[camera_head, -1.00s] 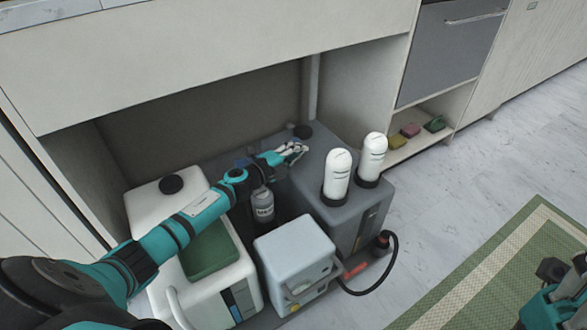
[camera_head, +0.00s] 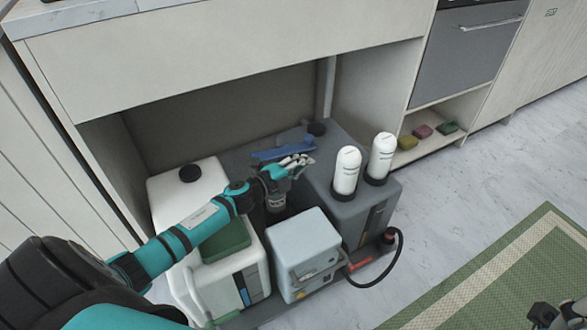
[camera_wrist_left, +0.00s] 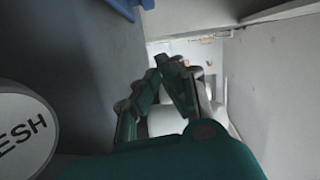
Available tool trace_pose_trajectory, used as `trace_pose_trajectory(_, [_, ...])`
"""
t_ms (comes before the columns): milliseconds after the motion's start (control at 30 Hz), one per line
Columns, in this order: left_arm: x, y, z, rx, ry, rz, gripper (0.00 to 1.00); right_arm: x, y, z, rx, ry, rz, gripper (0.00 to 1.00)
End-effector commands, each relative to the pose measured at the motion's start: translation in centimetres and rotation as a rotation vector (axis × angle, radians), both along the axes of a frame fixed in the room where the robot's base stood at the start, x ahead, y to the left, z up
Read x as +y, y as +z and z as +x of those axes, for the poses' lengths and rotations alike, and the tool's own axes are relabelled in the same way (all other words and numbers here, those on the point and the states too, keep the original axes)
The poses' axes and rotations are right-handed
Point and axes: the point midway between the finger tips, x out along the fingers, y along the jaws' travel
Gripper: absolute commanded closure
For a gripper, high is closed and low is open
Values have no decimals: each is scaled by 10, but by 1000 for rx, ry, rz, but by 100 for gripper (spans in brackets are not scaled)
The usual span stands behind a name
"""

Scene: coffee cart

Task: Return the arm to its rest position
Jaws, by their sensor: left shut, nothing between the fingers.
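My left arm reaches in from the left over the coffee cart's lower bay. Its left gripper (camera_head: 302,161) is above the dark cart deck, in front of a blue part and left of two white-capped bottles. In the left wrist view the teal fingers (camera_wrist_left: 172,68) come together at their tips, with nothing between them. A small grey bottle (camera_head: 276,203) stands just below the gripper, partly hidden by it. Part of my right arm's end (camera_head: 543,315) shows dark at the bottom right corner, too cut off to read.
A white tank (camera_head: 166,195), a light grey box (camera_head: 303,243) and a dark grey unit with white bottles (camera_head: 346,170) crowd the bay. The counter panel (camera_head: 230,60) overhangs behind. The wrist view shows a white disc marked "ESH" (camera_wrist_left: 22,130). Open floor (camera_head: 480,190) lies right.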

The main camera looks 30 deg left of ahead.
Motion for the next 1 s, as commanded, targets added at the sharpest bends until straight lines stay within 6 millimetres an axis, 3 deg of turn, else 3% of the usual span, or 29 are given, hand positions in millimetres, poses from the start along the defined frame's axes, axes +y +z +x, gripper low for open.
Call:
trace_pose_trajectory(100, [2,4,-23,2,0,0,100,0,8,-1,8,0,1,100])
trace_pose_trajectory(233, [3,5,-39,1,-2,0,100,0,12,-1,8,0,2,100])
trace_pose_trajectory(533, [3,6,-48,-2,-2,-1,100,0,14,-1,7,0,2,100])
trace_pose_trajectory(633, [-8,10,-51,-9,-20,-31,100,0,14,-1,6,0,2,100])
trace_pose_trajectory(733, [-43,24,-61,-32,-84,-129,100,0,14,-1,6,0,2,100])
trace_pose_trajectory(833, [-96,55,-81,-79,-190,-302,100,0,14,-1,6,0,2,100])
trace_pose_trajectory(1000, [-178,142,-137,-197,-407,-668,100,0,14,-1,6,0,2,100])
